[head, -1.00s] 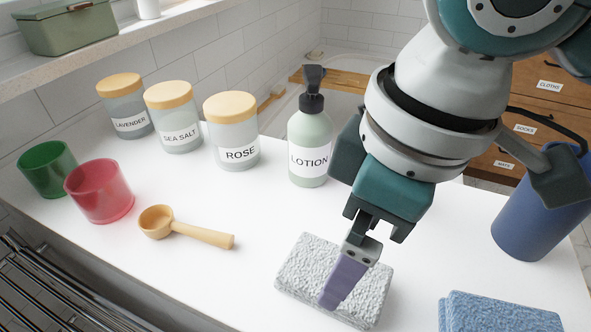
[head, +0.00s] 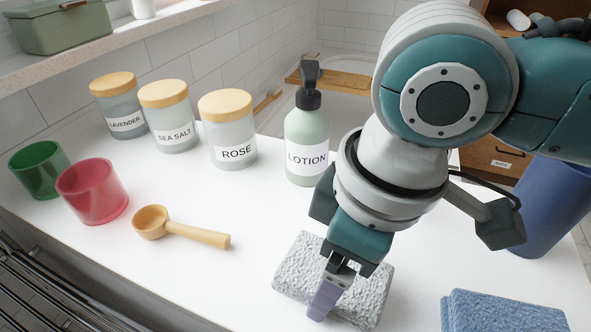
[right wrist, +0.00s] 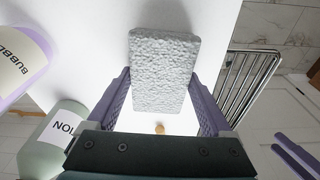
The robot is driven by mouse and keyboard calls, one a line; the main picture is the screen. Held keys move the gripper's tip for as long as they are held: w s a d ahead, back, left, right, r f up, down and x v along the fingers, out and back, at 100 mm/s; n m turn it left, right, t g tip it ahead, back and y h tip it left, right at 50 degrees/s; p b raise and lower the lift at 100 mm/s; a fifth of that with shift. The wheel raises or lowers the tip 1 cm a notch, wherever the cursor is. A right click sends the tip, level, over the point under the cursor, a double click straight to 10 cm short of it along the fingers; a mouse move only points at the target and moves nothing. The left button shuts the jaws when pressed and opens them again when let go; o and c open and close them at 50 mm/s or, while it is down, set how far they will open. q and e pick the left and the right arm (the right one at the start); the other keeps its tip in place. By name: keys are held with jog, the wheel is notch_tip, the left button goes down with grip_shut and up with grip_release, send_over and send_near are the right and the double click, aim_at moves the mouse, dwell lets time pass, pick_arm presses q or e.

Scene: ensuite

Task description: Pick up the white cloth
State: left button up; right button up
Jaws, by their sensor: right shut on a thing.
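The white cloth (head: 300,265) is a folded, bumpy, pale grey-white block lying on the white counter in front of the lotion bottle. My right gripper (head: 326,299) comes down over it from the upper right in the head view. In the right wrist view the cloth (right wrist: 165,65) lies between the two purple fingers of my right gripper (right wrist: 160,105), which is shut on it. The cloth appears still on the counter. Two purple bars at the lower right of the right wrist view look like my left gripper's fingers (right wrist: 296,156); their opening is unclear.
A lotion bottle (head: 307,145) stands close behind the right gripper. A folded blue cloth (head: 505,312) lies to the right, and a blue container (head: 548,205) stands behind it. A wooden scoop (head: 185,228), red cup (head: 92,190), green cup (head: 40,170) and labelled jars (head: 228,130) are left.

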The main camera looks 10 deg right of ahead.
jog(key=c, duration=0.5)
